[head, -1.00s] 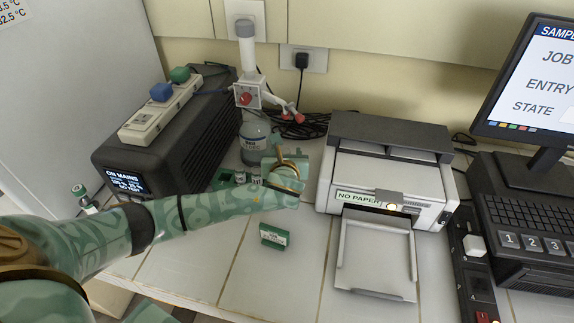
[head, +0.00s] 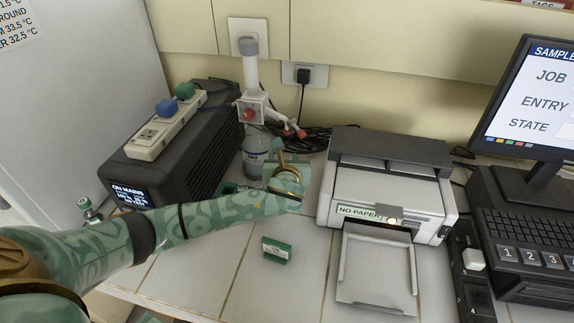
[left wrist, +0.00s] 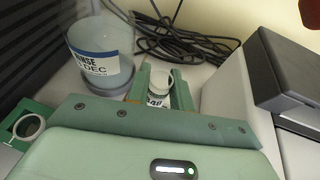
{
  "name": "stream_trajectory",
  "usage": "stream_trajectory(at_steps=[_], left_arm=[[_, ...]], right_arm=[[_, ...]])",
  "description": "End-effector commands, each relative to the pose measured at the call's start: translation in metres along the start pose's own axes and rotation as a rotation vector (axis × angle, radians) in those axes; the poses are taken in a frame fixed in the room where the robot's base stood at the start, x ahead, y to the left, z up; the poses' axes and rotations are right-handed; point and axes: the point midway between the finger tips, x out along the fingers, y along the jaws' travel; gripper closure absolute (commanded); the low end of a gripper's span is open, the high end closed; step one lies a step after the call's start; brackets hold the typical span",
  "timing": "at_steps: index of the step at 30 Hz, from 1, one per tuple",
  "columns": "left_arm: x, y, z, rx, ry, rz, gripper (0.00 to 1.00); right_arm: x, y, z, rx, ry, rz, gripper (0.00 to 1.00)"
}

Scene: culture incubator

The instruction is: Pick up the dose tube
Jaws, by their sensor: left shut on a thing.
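My left gripper (head: 283,160) is at the back of the bench, between the wash bottle and the printer. In the left wrist view its two green fingers (left wrist: 160,92) are shut on a small white-capped tube with a printed label (left wrist: 156,98), which I take to be the dose tube; the label is only partly readable. In the head view the tube is hidden behind the gripper. A green rack (left wrist: 38,108) with a round white-rimmed item (left wrist: 29,127) shows at the left of the wrist view. My right gripper is not in view.
A wash bottle labelled rinse (head: 256,150) stands close left of the gripper, with cables (head: 310,137) behind. The printer (head: 385,190) is close right. A black power unit (head: 170,150) stands left.

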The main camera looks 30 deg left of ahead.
Motion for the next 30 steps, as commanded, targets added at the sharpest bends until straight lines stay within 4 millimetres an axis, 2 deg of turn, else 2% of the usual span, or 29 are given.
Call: stream_trajectory(at_steps=[1, 7, 12, 15, 18, 23, 28, 30], left_arm=[[-0.011, 0.005, 0.013, 0.0, -0.002, -0.001, 1.0], [-0.059, 0.032, 0.051, 0.0, -0.004, -0.002, 1.0], [-0.098, 0.062, 0.056, 0.002, 0.0, -0.001, 1.0], [-0.115, 0.075, 0.057, 0.002, 0.0, 0.0, 1.0], [-0.127, 0.084, 0.058, 0.002, 0.0, 0.001, 1.0], [-0.135, 0.09, 0.059, 0.001, -0.001, 0.001, 1.0], [-0.136, 0.09, 0.057, 0.012, 0.001, -0.029, 1.0], [-0.139, 0.084, 0.059, 0.029, 0.0, -0.081, 1.0]], right_arm=[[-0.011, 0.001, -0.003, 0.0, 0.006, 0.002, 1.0], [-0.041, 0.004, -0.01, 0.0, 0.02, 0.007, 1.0], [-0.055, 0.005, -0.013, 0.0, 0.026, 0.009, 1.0], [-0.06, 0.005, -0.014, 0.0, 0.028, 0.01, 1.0], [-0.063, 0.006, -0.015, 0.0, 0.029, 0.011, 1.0], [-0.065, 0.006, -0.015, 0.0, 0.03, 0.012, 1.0], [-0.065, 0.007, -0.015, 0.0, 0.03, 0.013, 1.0], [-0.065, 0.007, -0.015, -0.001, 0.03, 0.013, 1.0]])
